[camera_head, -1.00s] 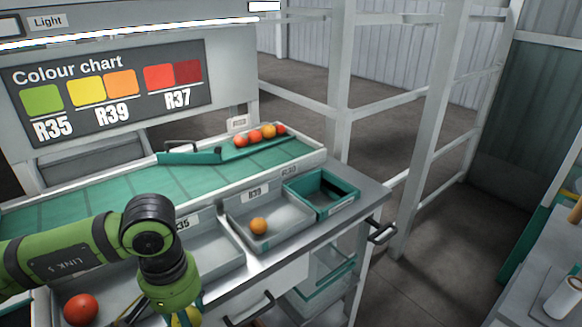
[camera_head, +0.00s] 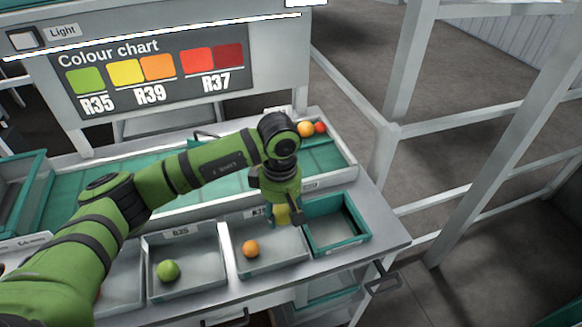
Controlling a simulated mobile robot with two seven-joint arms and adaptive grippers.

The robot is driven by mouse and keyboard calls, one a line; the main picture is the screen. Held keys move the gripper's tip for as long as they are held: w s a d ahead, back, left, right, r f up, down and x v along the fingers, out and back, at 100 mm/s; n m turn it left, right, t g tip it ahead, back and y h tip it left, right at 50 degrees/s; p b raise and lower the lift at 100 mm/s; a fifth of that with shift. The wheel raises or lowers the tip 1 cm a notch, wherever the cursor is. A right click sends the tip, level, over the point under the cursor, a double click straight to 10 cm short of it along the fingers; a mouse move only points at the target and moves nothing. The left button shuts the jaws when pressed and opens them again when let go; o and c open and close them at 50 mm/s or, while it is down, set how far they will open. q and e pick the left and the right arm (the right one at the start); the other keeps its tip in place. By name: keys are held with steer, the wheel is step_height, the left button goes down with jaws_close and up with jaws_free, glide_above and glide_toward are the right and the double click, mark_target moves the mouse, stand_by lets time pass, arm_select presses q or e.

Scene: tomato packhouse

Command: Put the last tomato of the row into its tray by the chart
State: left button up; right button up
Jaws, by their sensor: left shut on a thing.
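My left gripper (camera_head: 284,216) is shut on a yellow tomato (camera_head: 282,214), mostly hidden by the fingers. It holds the tomato above the back right of the R39 tray (camera_head: 287,262), near the teal tray. An orange tomato (camera_head: 250,248) lies in the R39 tray. The R35 tray (camera_head: 205,289) to its left holds a green tomato (camera_head: 168,270). The colour chart (camera_head: 150,73) on the back panel pairs green with R35, yellow and orange with R39, and reds with R37. My right gripper is out of view.
A teal tray (camera_head: 362,240) at the right looks empty. An orange tomato (camera_head: 305,129) and a red one (camera_head: 321,127) show at the far end of the green belt (camera_head: 80,190). My left arm hides part of the belt and the leftmost tray.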

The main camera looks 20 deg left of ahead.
arm_select(q)
steer(key=shift+w+r+n, duration=0.25)
steer(key=shift+w+n, duration=0.05)
steer(key=shift+n, duration=0.1)
steer(key=shift+w+d+f, duration=0.1)
steer(key=shift+d, duration=0.05)
steer(key=shift+d+f, duration=0.1)
steer(key=shift+f, duration=0.3)
steer(key=shift+s+f, duration=0.2)
steer(key=shift+f, duration=0.05)
step_height(320, 180, down, 3)
steer(key=shift+r+b, duration=0.1)
steer(key=shift+b, duration=0.7)
step_height(320, 180, down, 5)
steer(key=b, duration=0.5)
steer(key=shift+w, duration=0.1)
steer(key=shift+f+b, duration=0.55)
steer(key=shift+b, duration=0.2)
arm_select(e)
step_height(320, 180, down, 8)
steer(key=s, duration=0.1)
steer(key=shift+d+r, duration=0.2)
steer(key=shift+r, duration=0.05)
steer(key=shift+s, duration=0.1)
